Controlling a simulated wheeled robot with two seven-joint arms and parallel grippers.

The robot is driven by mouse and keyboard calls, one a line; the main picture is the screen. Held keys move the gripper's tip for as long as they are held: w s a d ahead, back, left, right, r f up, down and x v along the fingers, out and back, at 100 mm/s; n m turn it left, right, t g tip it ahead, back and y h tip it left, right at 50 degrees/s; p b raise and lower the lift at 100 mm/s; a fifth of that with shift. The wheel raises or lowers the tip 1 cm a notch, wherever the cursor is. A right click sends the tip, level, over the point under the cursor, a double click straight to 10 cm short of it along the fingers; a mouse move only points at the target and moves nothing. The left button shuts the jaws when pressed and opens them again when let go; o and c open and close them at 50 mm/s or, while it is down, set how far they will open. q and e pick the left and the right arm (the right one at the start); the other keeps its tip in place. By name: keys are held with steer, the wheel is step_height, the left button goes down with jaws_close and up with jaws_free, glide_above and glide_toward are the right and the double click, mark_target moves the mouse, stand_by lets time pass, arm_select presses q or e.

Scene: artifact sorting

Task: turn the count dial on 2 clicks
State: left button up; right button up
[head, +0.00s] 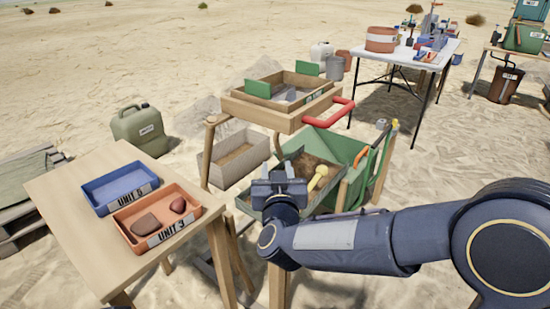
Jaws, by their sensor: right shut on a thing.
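I cannot make out the count dial in the head view. My right gripper (283,174) is at the near side of a tray of brown soil (312,164), in front of the wooden sieve stand. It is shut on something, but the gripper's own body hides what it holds. A yellow-handled tool (318,181) lies in the soil tray, just right of the gripper. My left gripper is not in view.
A wooden table (80,238) at left holds a blue UNIT 5 tray (88,190) and an orange UNIT 3 tray (126,224) with two reddish pieces. The sieve (276,115) has a red handle (330,115). A pale bin (207,165) and green jerrycan (139,130) stand on sand.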

steer(key=m+h+p, duration=0.1)
steer(key=h, duration=0.2)
steer(key=m+h+p, duration=0.2)
steer(key=shift+d+r+m+g+h, duration=0.2)
steer(key=shift+m+g+h, duration=0.1)
steer(key=shift+h, duration=0.1)
steer(key=shift+s+d+f+m+g+h+p, duration=0.1)
steer(key=shift+d+m+g+h+p, duration=0.1)
steer(key=shift+m+g+h+p, duration=0.75)
steer(key=shift+d+f+m+g+h+p, duration=0.15)
steer(key=shift+m+g+h+p, duration=0.2)
steer(key=shift+m+h+p, duration=1.15)
steer(key=shift+r+n+h+b, duration=0.1)
steer(key=shift+n+h+b, duration=0.15)
steer(key=shift+h+b, duration=0.3)
steer(key=o, duration=1)
steer(key=v, duration=0.7)
steer(key=shift+s+a+p, duration=0.2)
steer(key=shift+s+p, duration=0.1)
steer(key=shift+p, duration=0.1)
